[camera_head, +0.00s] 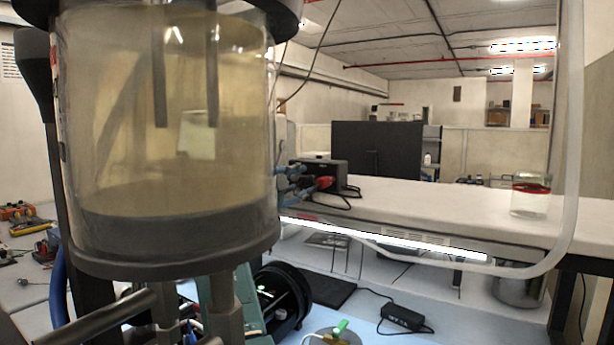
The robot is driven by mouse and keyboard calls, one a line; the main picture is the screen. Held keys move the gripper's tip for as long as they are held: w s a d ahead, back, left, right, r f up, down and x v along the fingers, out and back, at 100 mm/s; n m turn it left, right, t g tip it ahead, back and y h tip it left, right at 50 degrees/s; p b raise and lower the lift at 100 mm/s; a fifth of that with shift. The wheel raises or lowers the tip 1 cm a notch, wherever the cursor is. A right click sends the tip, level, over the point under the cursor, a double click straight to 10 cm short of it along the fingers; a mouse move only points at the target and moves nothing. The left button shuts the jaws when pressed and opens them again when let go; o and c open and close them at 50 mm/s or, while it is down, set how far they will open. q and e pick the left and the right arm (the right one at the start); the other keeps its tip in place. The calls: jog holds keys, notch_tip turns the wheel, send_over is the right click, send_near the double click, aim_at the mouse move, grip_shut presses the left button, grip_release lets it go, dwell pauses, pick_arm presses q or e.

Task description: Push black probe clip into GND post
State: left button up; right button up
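A large clear sealed cylinder (172,120) with a dark base ring fills the left foreground. Two thin dark rods hang inside its upper part. A small black box (322,172) stands on the white bench just right of the cylinder. Blue clip-like parts (288,183) stick out from its left side, partly behind the cylinder's edge. A red connector (325,183) sits at its front, with a black lead (334,203) below it. I cannot make out a black probe clip or a GND post for certain. I cannot make out either gripper's fingers clearly.
The white bench (440,203) runs right, mostly clear, with a glass jar with a red band (530,197) near its right end. A clear curved tube (570,200) hangs in front at right. Small tools (25,220) lie at far left. A black adapter (403,317) lies low down.

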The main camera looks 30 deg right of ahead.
aim_at(302, 182)
pick_arm(q)
jog(key=shift+s+a+r+p, duration=0.1)
jog(key=shift+s+r+p, duration=0.15)
jog(key=shift+s, duration=0.4)
jog(key=shift+s+r+p, duration=0.2)
jog(key=shift+s+r, duration=0.05)
jog(key=shift+s, duration=0.4)
pick_arm(e)
jog(key=shift+x, duration=1.7)
pick_arm(q)
jog(key=shift+w, duration=0.2)
jog(key=shift+w, duration=0.35)
jog(key=shift+s+f, duration=0.15)
jog(key=shift+f, duration=0.1)
pick_arm(e)
grip_shut()
pick_arm(q)
jog(key=shift+f+b, duration=0.1)
jog(key=shift+b, duration=0.25)
pick_arm(e)
jog(key=shift+a, duration=0.1)
